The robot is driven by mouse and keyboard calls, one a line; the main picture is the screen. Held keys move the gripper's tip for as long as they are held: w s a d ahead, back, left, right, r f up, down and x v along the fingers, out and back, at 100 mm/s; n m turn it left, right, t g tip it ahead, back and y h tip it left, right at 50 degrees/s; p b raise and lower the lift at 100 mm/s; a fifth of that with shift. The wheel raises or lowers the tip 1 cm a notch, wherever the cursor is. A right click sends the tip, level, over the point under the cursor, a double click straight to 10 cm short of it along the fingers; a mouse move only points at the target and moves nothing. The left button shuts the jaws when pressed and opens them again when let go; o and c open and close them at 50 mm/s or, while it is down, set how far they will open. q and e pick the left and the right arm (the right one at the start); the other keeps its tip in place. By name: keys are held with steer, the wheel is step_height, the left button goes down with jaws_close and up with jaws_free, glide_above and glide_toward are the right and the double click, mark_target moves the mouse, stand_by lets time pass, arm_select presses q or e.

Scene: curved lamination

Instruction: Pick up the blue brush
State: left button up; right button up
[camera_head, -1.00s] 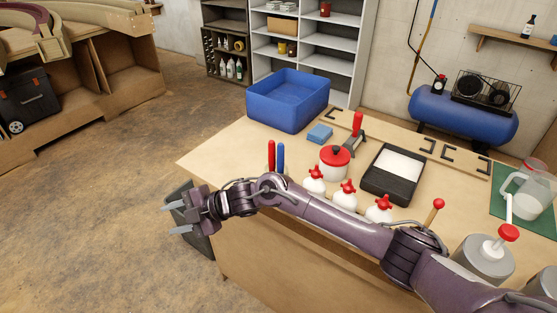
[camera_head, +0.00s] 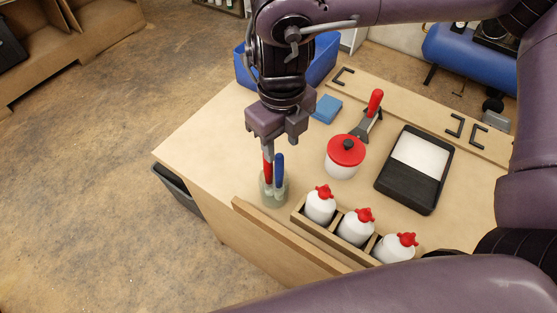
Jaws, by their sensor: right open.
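The blue brush (camera_head: 279,172) stands handle up in a small glass jar (camera_head: 273,191) near the table's left front edge. A red-handled brush (camera_head: 267,168) stands beside it on the left. Their lower ends are partly blurred by the jar. My right gripper (camera_head: 280,144) points down from above, just over the handle tops, open and with nothing held. One finger seems in line with the red handle, and I cannot tell whether it touches it. My left gripper is not in view.
White bottles with red caps (camera_head: 356,228) stand in a wooden rack right of the jar. A red-lidded pot (camera_head: 345,158), a black tray (camera_head: 414,171), a blue sponge (camera_head: 327,109), a red-handled scraper (camera_head: 374,104) and a blue bin (camera_head: 322,58) are farther back. The table's left corner is clear.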

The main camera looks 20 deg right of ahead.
mark_target(279, 164)
steer(key=shift+w+f, duration=0.15)
steer(key=shift+f, duration=0.5)
steer(key=shift+s+a+f, duration=0.2)
steer(key=shift+s+f, duration=0.3)
steer(key=shift+s, duration=0.05)
steer(key=f, duration=0.4)
steer(key=shift+w+f+p, duration=0.3)
steer(key=shift+w+p, duration=0.05)
steer(key=shift+w, duration=0.05)
steer(key=shift+s+a+r, duration=0.1)
steer(key=shift+s, duration=0.05)
steer(key=shift+c, duration=0.3)
jaws_close()
